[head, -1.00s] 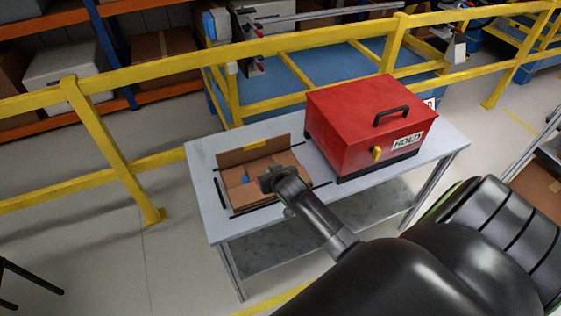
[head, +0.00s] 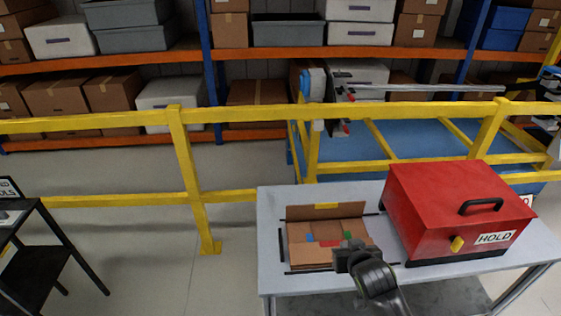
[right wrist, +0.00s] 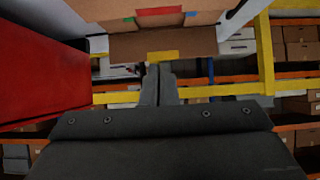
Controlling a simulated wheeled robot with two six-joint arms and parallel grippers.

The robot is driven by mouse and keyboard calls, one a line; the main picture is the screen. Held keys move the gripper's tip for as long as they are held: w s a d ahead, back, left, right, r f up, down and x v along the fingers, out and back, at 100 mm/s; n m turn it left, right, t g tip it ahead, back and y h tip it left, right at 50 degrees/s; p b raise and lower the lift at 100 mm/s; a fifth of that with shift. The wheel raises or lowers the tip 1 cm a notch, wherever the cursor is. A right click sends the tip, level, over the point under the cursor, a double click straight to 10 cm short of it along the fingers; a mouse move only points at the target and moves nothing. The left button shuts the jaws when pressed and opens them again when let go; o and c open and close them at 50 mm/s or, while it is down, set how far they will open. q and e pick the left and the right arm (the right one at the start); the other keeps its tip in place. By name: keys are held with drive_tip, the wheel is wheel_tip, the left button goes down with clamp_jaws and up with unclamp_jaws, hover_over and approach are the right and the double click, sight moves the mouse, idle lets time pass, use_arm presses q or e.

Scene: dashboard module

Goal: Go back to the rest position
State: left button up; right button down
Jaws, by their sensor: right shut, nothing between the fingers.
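My right gripper (head: 347,256) is at the front right edge of the open cardboard box in the head view, with its arm coming up from the bottom. In the right wrist view its two fingers (right wrist: 159,72) are together, with nothing between them. My left gripper is in neither view.
The cardboard box (head: 297,257) sits on a grey table (head: 272,225) and holds small coloured items. A red case (head: 440,205) marked HOLD stands right of it. A yellow railing (head: 250,112) runs behind the table. A black stand (head: 60,230) is at the left; floor between is clear.

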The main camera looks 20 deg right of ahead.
drive_tip(key=s+a+n+g, duration=0.2)
drive_tip(key=s+g, duration=0.5)
drive_tip(key=s, duration=1.8)
wheel_tip(320, 180, down, 28)
drive_tip(key=d+g+y+b, duration=0.1)
drive_tip(key=d+b, duration=0.1)
drive_tip(key=b, duration=0.1)
drive_tip(key=s+a+f+g+b, duration=0.1)
drive_tip(key=s+f+b, duration=0.1)
drive_tip(key=s+f, duration=1.3)
wheel_tip(320, 180, down, 4)
drive_tip(key=shift+s+a+r, duration=0.2)
drive_tip(key=shift+s+r, duration=0.05)
drive_tip(key=shift+s, duration=0.05)
